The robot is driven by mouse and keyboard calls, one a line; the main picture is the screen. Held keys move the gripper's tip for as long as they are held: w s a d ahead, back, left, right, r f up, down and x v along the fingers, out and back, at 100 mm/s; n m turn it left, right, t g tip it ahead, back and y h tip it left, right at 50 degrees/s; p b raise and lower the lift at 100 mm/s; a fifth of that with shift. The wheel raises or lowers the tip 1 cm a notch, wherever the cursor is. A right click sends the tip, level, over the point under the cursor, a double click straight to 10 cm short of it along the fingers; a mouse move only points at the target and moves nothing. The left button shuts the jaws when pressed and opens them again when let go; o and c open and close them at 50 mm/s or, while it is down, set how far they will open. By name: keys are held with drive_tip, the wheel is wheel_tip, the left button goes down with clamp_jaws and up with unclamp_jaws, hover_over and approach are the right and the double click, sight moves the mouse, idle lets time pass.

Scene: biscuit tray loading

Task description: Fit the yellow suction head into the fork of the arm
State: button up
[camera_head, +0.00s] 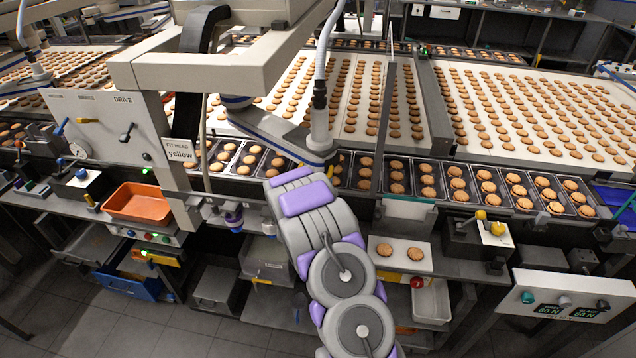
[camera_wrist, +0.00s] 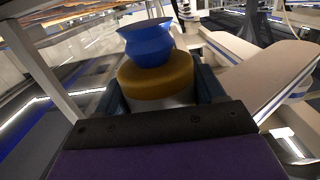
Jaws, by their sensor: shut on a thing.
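In the wrist view my gripper (camera_wrist: 160,92) is shut on the suction head (camera_wrist: 156,80), which has a yellow-ochre band, a pale lower body and a blue cup (camera_wrist: 147,43) pointing away from the gripper. In the head view my grey and purple arm reaches up to the tray line and hides the gripper and the held head. A hanging machine arm (camera_head: 319,130) with a hose comes down just beyond my arm's end. Its fork cannot be made out clearly.
Trays of biscuits (camera_head: 395,178) run across behind my arm. The machine post (camera_head: 165,150) and DRIVE panel (camera_head: 105,125) stand left. An orange bin (camera_head: 138,202) sits on the left bench. A plate with two biscuits (camera_head: 400,262) and a block with yellow parts (camera_head: 478,238) are right.

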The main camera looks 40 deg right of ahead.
drive_tip(key=shift+w+d, duration=0.3)
drive_tip(key=shift+d, duration=0.05)
drive_tip(key=o, duration=1.6)
drive_tip(key=shift+s+a, duration=0.1)
drive_tip(key=p+v, duration=0.1)
drive_tip(key=v, duration=1.6)
drive_tip(key=shift+f, duration=0.1)
